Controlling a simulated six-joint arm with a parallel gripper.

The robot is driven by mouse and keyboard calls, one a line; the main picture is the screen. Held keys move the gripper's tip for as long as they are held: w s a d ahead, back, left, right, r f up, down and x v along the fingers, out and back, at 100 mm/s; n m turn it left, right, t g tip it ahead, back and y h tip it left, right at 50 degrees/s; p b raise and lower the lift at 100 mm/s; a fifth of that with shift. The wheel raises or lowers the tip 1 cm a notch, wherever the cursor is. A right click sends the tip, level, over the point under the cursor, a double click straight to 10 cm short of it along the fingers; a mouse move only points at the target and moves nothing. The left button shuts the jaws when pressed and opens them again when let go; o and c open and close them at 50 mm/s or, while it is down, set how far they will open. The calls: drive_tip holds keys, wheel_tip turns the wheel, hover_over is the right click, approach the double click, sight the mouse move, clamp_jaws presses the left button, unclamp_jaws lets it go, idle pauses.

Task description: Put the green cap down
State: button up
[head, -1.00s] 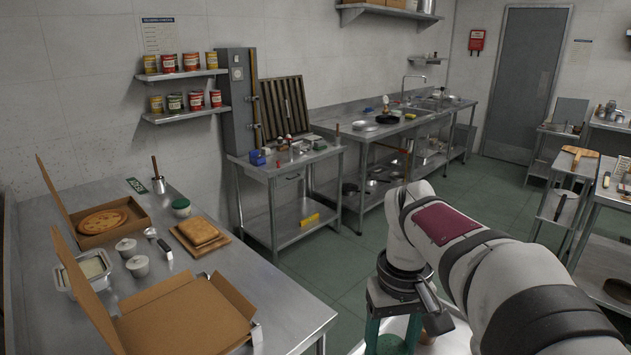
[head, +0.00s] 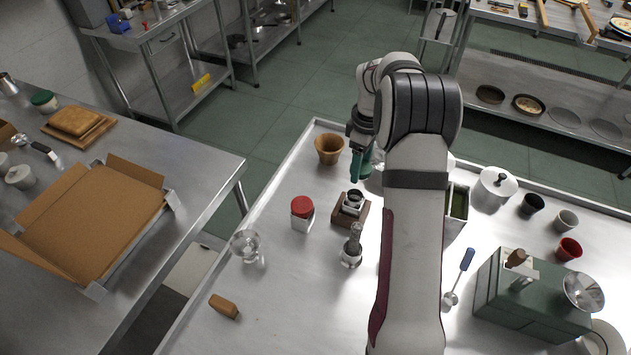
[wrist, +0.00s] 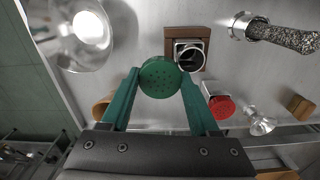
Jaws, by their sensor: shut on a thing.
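The green cap (wrist: 159,78) is a round, dotted piece held between the two teal fingertips in the wrist view. My gripper (wrist: 160,84) is shut on it, above the steel worktop. In the head view my gripper (head: 358,167) hangs over the worktop, near the wooden cup and behind the small grinder-like piece; I cannot clearly make out the cap there. That steel piece with an open round mouth (head: 353,202) sits on a brown wooden base, and it also shows just beyond the cap in the wrist view (wrist: 190,54).
A wooden cup (head: 329,148), a red-lidded jar (head: 302,212), a glass (head: 247,245) and a filled shaker (head: 351,252) stand nearby. A wooden block (head: 224,306) lies at the front left. A green box (head: 530,300) is at the right.

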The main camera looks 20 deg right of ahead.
hover_over(318, 189)
wheel_tip(318, 189, down, 6)
drive_tip(key=shift+f, duration=0.15)
wheel_tip(318, 189, down, 4)
drive_tip(key=shift+a+r, duration=0.1)
drive_tip(key=shift+f, duration=0.55)
drive_tip(key=shift+f, duration=0.2)
